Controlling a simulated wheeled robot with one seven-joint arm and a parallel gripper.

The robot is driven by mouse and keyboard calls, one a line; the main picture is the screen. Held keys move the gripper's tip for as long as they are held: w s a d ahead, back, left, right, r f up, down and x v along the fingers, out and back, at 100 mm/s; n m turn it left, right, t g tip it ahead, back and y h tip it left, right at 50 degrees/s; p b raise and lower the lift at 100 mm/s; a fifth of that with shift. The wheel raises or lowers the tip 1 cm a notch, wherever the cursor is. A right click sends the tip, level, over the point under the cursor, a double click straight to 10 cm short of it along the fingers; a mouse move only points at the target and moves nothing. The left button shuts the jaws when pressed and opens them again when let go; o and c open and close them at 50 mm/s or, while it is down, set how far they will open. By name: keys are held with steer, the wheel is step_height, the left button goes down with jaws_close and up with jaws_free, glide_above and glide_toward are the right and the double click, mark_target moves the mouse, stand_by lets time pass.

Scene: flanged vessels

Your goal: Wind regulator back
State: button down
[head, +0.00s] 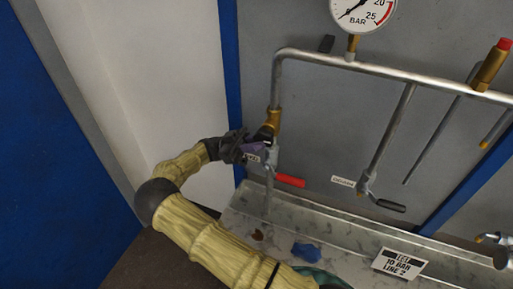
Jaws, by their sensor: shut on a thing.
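The regulator (273,119) is a brass fitting on the left vertical pipe, with a dark knob (265,133) low on its front. My gripper (258,143) reaches it from the left and is shut at the knob. The dark fingers hide much of the knob, so its turn cannot be read. A purple part shows at the fingers. The round pressure gauge (362,14) sits above the top pipe, cut by the frame edge. It is marked in BAR, and its needle points to the lower left.
A valve with a red handle (290,180) sits just below my gripper. A black-handled valve (390,205) is further right. A brass fitting with a red cap (492,65) is upper right. The tray below holds a blue cloth (306,252) and a sign (398,263) reading 10 BAR LINE 2.

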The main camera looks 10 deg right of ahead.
steer(key=shift+s+d+f+g+h+b, duration=0.1)
steer(key=shift+d+f+g+h+b, duration=0.05)
steer(key=shift+g+h+b, duration=0.4)
steer(key=shift+s+d+f+g+h+b, duration=0.1)
steer(key=shift+g+h+b, duration=0.2)
steer(key=shift+h, duration=0.35)
steer(key=c, duration=1.5)
jaws_free()
steer(key=shift+c, duration=0.2)
steer(key=b+v, duration=0.9)
steer(key=v, duration=0.8)
steer(key=shift+f, duration=0.2)
steer(key=shift+a, duration=0.1)
